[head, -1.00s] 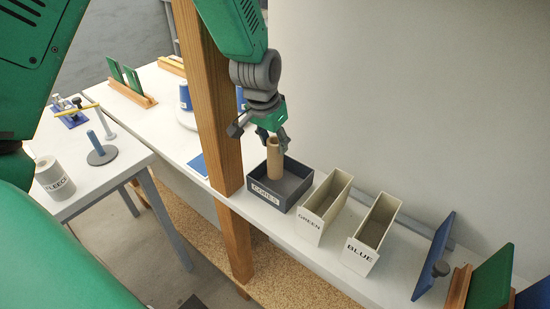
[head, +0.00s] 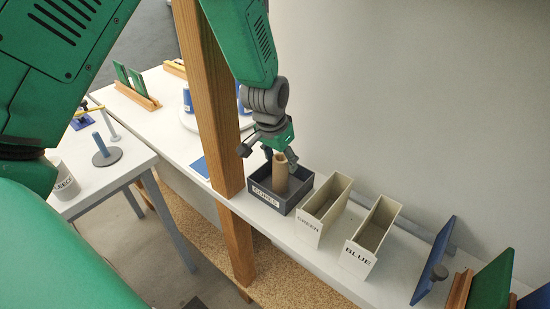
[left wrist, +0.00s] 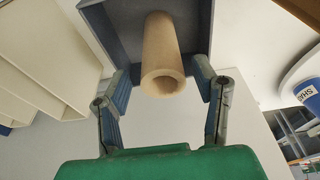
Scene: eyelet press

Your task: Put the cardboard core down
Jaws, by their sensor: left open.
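The cardboard core (head: 281,172) is a tan hollow tube. It stands upright inside the dark grey box (head: 270,200), whose front label is hard to read. In the left wrist view the core (left wrist: 161,60) shows its open end toward me. My left gripper (head: 272,160) is above the box, at the upper end of the core. Its fingers (left wrist: 163,92) are spread on both sides of the core with gaps on each side. My right gripper is not in view.
A wooden post (head: 210,100) stands close left of my left arm. Right of the box are open bins labelled GREEN (head: 310,229) and BLUE (head: 358,259). A blue panel (head: 433,262) stands farther right. A side table (head: 125,160) holds a peg on a disc (head: 107,157).

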